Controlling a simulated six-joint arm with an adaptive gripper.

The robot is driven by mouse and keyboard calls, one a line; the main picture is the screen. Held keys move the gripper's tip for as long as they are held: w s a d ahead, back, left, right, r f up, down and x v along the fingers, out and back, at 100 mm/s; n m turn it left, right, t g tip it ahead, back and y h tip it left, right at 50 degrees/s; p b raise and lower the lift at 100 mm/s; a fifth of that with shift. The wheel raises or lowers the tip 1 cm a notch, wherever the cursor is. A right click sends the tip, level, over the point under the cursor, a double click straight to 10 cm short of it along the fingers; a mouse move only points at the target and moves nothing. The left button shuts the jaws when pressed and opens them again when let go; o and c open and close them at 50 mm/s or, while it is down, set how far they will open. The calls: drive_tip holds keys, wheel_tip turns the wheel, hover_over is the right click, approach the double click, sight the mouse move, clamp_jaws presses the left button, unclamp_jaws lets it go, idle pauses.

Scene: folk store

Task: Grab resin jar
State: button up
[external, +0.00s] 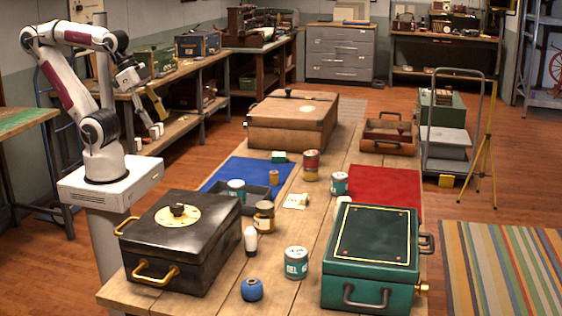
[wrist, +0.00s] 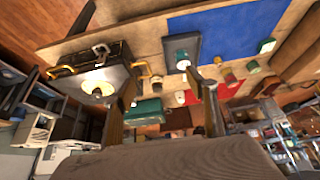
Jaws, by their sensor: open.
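A brown-amber jar with a pale label (external: 264,215) stands on the table beside the dark tray in the external view. A smaller amber jar (external: 273,177) stands on the blue mat. I cannot tell for certain which is the resin jar. My gripper (external: 150,108) is open and empty, raised at the left, well away from the table's jars. In the wrist view its two fingers (wrist: 162,74) are spread apart with nothing between them. The table appears tilted beyond them, and the jars there are small and partly hidden by the right finger.
A black case (external: 182,240) and a green case (external: 372,255) flank the table's near end. A dark tray (external: 257,196) holds a teal-labelled tin. Another tin (external: 296,262), a blue ball-shaped item (external: 252,289) and a white bottle (external: 251,240) stand nearby. A brown case (external: 290,125) sits farther back.

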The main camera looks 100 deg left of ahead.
drive_tip(key=shift+w, duration=0.15)
drive_tip(key=w+a+f+t+y, duration=0.1)
drive_tip(key=w+a+f+t, duration=0.15)
drive_tip(key=w, duration=1.05)
drive_tip(key=m+t+h, duration=0.2)
drive_tip(key=m+t, duration=0.1)
drive_tip(key=m, duration=0.1)
approach(259, 203)
drive_tip(key=a+r, duration=0.5)
drive_tip(key=a, duration=0.1)
drive_tip(key=shift+w+d+f+m+t+h, duration=0.1)
drive_tip(key=shift+w+d+f+t+h, duration=0.4)
drive_tip(key=shift+f, duration=0.95)
drive_tip(key=shift+w+d+f+m+t+h, duration=0.1)
drive_tip(key=shift+w+d+f+h, duration=0.45)
drive_tip(key=shift+d+f+h, duration=0.7)
drive_tip(key=shift+w+d+f+m+t+h, duration=0.1)
drive_tip(key=shift+w+d+f+t+h, duration=0.35)
drive_tip(key=shift+f, duration=1.2)
drive_tip(key=shift+w+d, duration=0.1)
drive_tip(key=shift+d, duration=0.2)
drive_tip(key=shift+x, duration=1.15)
drive_tip(key=shift+w, duration=0.1)
